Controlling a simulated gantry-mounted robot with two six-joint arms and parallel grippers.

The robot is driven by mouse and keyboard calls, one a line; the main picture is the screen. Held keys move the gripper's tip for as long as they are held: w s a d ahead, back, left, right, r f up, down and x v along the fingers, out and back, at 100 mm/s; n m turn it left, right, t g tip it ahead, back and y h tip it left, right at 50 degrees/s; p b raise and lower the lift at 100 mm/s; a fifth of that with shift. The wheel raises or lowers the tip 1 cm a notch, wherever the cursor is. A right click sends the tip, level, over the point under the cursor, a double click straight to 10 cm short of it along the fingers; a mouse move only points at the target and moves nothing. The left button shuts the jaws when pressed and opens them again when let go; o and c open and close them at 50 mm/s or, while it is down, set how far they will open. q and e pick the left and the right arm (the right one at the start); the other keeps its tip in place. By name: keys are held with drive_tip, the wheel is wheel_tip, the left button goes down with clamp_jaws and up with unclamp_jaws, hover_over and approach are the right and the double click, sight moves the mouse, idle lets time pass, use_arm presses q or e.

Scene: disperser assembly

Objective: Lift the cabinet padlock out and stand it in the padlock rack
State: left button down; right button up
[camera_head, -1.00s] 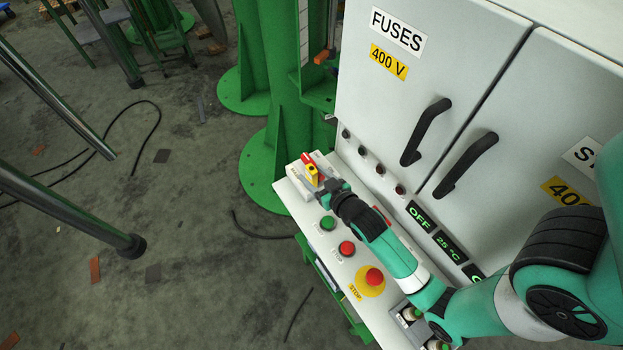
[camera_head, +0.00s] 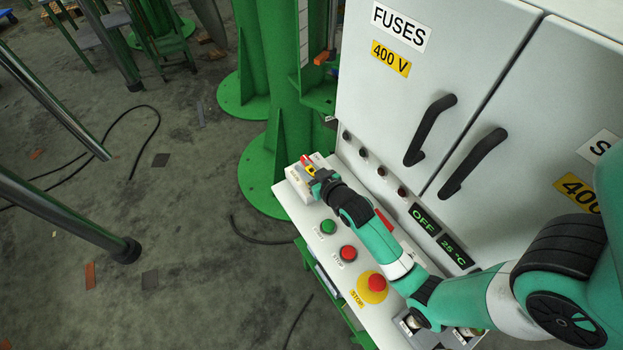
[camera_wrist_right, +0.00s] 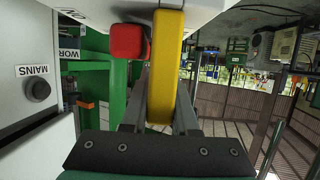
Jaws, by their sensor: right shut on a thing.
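The padlock appears as a yellow piece (camera_head: 309,171) at the far left end of the console ledge, in front of a red part (camera_head: 306,159). In the right wrist view the yellow bar (camera_wrist_right: 166,65) stands between the fingers, and the red block (camera_wrist_right: 128,41) is beside it on the left. My right gripper (camera_head: 318,181) is shut on the yellow piece, still at the ledge end. Its fingers hide part of it, and the shackle cannot be made out. I cannot pick out the padlock rack with certainty. My left gripper is not in view.
The ledge carries a green button (camera_head: 328,226), a red button (camera_head: 348,253) and a red stop button (camera_head: 377,283) under my right arm. The grey cabinet (camera_head: 440,60) with black handles rises behind. Green columns (camera_head: 290,150) stand left of the ledge; open floor lies further left.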

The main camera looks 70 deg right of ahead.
clamp_jaws()
drive_tip(key=shift+r+p, duration=0.3)
drive_tip(key=shift+r, duration=0.1)
drive_tip(key=s+a+r+p, duration=0.3)
drive_tip(key=s+r+p, duration=0.1)
drive_tip(key=s+r, duration=0.2)
drive_tip(key=s+a+r+p, duration=0.3)
drive_tip(key=s+r+p, duration=0.1)
drive_tip(key=s+r, duration=0.2)
drive_tip(key=shift+s+a+r, duration=0.15)
drive_tip(key=shift+s+a, duration=0.1)
